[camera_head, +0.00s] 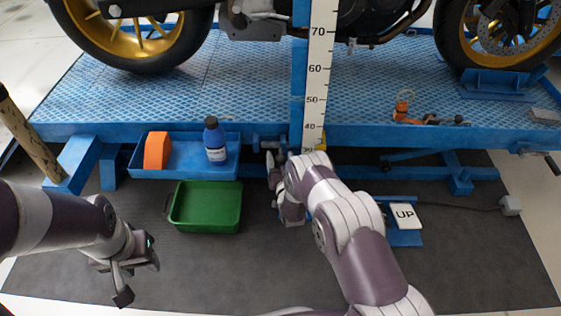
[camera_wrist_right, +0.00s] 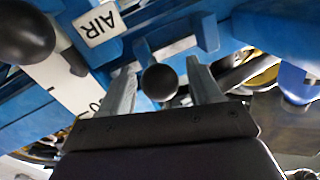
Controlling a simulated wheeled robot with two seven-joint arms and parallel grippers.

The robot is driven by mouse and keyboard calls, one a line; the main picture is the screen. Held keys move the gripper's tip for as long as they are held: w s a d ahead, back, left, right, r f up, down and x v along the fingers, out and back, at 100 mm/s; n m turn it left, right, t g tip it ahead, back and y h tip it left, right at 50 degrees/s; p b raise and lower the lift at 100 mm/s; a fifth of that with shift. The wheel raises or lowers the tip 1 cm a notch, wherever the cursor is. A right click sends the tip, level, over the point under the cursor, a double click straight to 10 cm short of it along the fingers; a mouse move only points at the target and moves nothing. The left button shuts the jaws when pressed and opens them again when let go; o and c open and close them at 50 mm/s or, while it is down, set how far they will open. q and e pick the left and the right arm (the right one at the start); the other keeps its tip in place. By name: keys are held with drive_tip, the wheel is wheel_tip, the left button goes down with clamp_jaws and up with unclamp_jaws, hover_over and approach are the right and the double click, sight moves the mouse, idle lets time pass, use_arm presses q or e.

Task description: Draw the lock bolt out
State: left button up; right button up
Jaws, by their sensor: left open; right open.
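The lock bolt shows in the right wrist view as a dark round knob (camera_wrist_right: 160,82) in front of a blue bracket. My right gripper (camera_wrist_right: 160,85) is open, with one finger on each side of the knob; I cannot tell whether either finger touches it. In the head view my right gripper (camera_head: 275,172) is just below the front edge of the blue lift platform (camera_head: 230,85), partly covered by my arm. The bolt's shaft cannot be made out there. My left gripper (camera_head: 138,280) is open and empty over the dark floor mat at the lower left.
A blue tray (camera_head: 185,173) on the lift's front holds an orange block (camera_head: 157,150) and a blue bottle (camera_head: 215,140). A green bin (camera_head: 205,228) stands below it. An UP pedal (camera_head: 405,216) is at right. A height scale (camera_head: 317,75) stands upright above my right gripper.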

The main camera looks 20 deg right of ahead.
sight(264, 146)
clamp_jaws()
drive_tip(key=a, duration=0.2)
drive_tip(key=w+a+b, duration=0.1)
drive_tip(key=a, duration=0.2)
drive_tip(key=shift+w, duration=0.2)
unclamp_jaws()
drive_tip(key=shift+a, duration=0.15)
